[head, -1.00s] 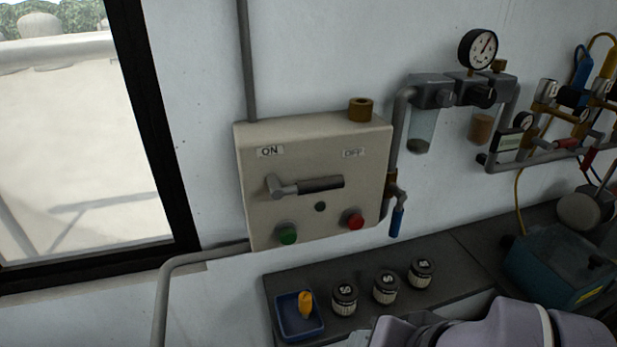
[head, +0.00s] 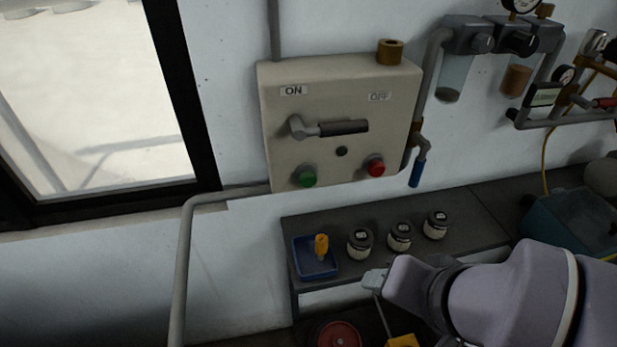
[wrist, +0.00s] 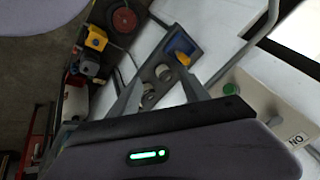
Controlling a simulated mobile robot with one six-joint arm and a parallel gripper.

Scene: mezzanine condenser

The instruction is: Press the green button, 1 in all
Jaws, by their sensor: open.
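The green button (head: 307,176) is at the lower left of a beige switch box (head: 345,77) on the wall. It also shows in the wrist view (wrist: 229,88), right of my fingers. A red button (head: 376,167) is at the box's lower right, with a grey lever (head: 343,127) above. My gripper (wrist: 158,86) is open and empty in the wrist view, its two grey fingers apart. In the head view it is largely hidden behind my own arm, low and right of the box, clear of the green button.
A shelf below the box holds a blue tray (head: 302,272) with a yellow-handled item (head: 321,246) and several small jars (head: 400,236). A grey pipe (head: 181,270) runs down left of the box. A blue-handled valve (head: 418,172) hangs to its right.

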